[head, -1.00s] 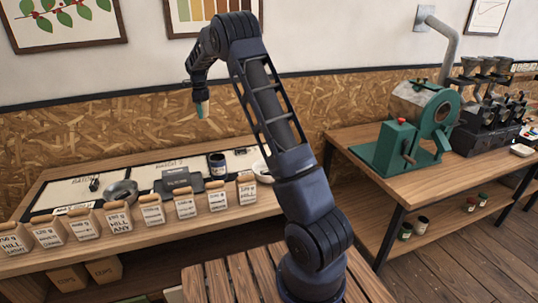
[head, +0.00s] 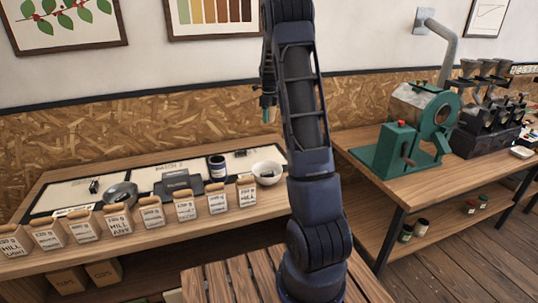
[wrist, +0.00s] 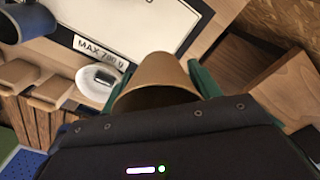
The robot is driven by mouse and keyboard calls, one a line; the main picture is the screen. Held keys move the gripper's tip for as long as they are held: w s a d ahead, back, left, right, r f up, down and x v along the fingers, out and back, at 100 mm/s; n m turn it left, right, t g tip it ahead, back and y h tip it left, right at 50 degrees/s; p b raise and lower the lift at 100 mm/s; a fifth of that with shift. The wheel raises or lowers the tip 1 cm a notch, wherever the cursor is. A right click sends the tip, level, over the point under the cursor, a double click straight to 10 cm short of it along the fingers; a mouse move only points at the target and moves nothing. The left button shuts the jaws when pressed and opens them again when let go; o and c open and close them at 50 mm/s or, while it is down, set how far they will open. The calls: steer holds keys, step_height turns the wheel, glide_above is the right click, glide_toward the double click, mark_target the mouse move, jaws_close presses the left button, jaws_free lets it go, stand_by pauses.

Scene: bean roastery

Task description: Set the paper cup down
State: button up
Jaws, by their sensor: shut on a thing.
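The brown paper cup (wrist: 158,72) is between the green fingers of my gripper (wrist: 165,82) in the wrist view. My gripper is shut on it, and the cup's open mouth faces the wrist camera. In the head view my gripper (head: 268,110) hangs in the air above the right end of the bench (head: 150,249). There the cup cannot be made out clearly beside the arm. The wrist view shows a white mat (wrist: 130,28) labelled "MAX 700 g" below the cup; I cannot tell the height between them.
A white bowl (head: 268,173) holding a dark item stands below my gripper. A dark cup (head: 217,166), a scale (head: 178,183) and a metal bowl (head: 120,194) stand to its left. Several paper bags line the bench's front edge. A green roaster (head: 405,145) stands on the right table.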

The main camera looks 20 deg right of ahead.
mark_target(269, 155)
step_height(269, 155, down, 19)
steer(key=shift+f, duration=0.1)
stand_by(0.5)
steer(key=shift+f, duration=0.15)
steer(key=o, duration=0.9)
